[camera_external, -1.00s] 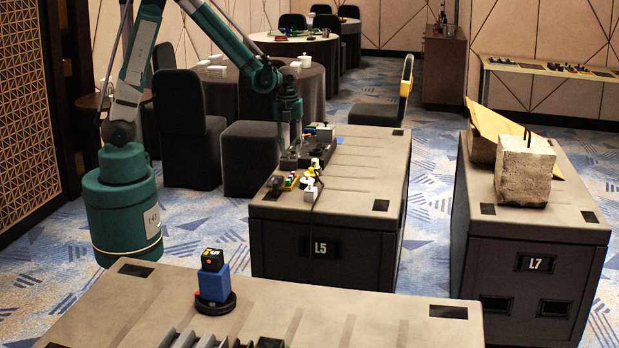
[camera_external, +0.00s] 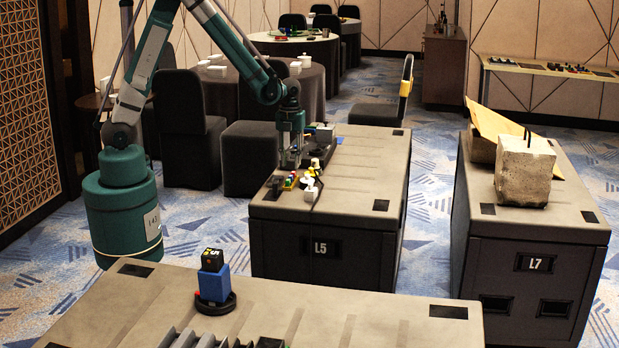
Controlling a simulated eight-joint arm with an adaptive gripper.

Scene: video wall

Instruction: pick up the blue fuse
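My gripper (camera_external: 290,163) points down over the near-left part of the crate marked L5, at a dark tray (camera_external: 318,150) and a cluster of small parts. Its fingers are small here, and I cannot tell whether they are open or shut. A row of small coloured pieces (camera_external: 291,181), with red, yellow and green among them, lies just in front of the gripper. I cannot make out a blue fuse for certain among these pieces. White and yellow parts (camera_external: 311,180) stand to the right of the row.
The L5 crate (camera_external: 350,196) has a clear top on its right. A nearer crate top (camera_external: 330,310) carries a blue block (camera_external: 213,284) on a black round base. The L7 crate (camera_external: 530,225) at right holds a concrete block (camera_external: 523,170). Chairs and round tables stand behind.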

